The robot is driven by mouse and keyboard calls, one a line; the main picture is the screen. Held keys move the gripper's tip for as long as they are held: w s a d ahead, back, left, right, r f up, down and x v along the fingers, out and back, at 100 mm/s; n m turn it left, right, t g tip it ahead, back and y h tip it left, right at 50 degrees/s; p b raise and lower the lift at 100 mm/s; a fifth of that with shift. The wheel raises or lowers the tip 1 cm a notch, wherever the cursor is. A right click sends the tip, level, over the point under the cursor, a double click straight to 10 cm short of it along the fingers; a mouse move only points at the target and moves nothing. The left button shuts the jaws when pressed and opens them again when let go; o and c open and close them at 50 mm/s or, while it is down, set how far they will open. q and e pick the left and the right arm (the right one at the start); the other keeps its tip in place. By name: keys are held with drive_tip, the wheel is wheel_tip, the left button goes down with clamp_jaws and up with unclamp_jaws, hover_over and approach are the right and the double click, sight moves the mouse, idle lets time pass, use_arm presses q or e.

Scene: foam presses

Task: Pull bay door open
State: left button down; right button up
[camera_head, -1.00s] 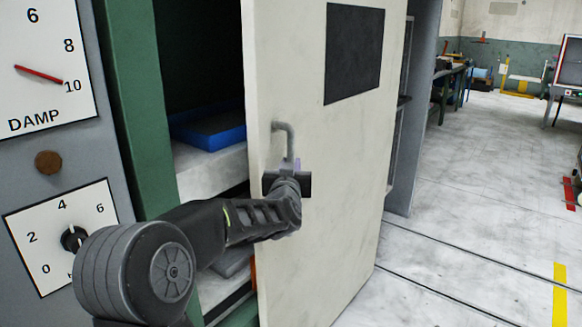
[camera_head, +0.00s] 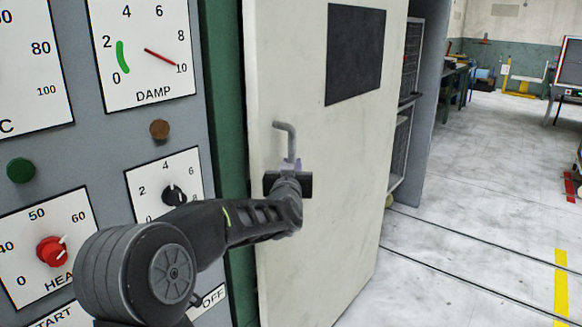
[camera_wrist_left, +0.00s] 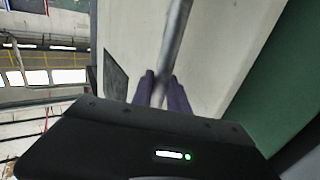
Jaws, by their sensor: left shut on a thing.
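The bay door (camera_head: 345,190) is a pale, scuffed panel with a dark rectangle near its top, and it stands swung out from the green frame (camera_head: 229,120). Its grey bar handle (camera_head: 286,137) is on the door's left side. My left gripper (camera_head: 290,165) is at the handle's lower part. In the left wrist view the gripper's two purple fingers (camera_wrist_left: 162,92) are shut around the handle bar (camera_wrist_left: 173,45). The inside of the bay is hidden behind the door from here. My right gripper is not in view.
A grey control panel (camera_head: 85,140) with dials and knobs stands close on the left. To the right is open pale floor (camera_head: 470,200) with dark floor lines and a yellow stripe (camera_head: 560,285). Workbenches (camera_head: 455,85) stand farther back.

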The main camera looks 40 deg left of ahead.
use_arm(q)
drive_tip(key=c, duration=1.3)
unclamp_jaws()
drive_tip(key=v, duration=0.7)
drive_tip(key=shift+s+d, duration=0.25)
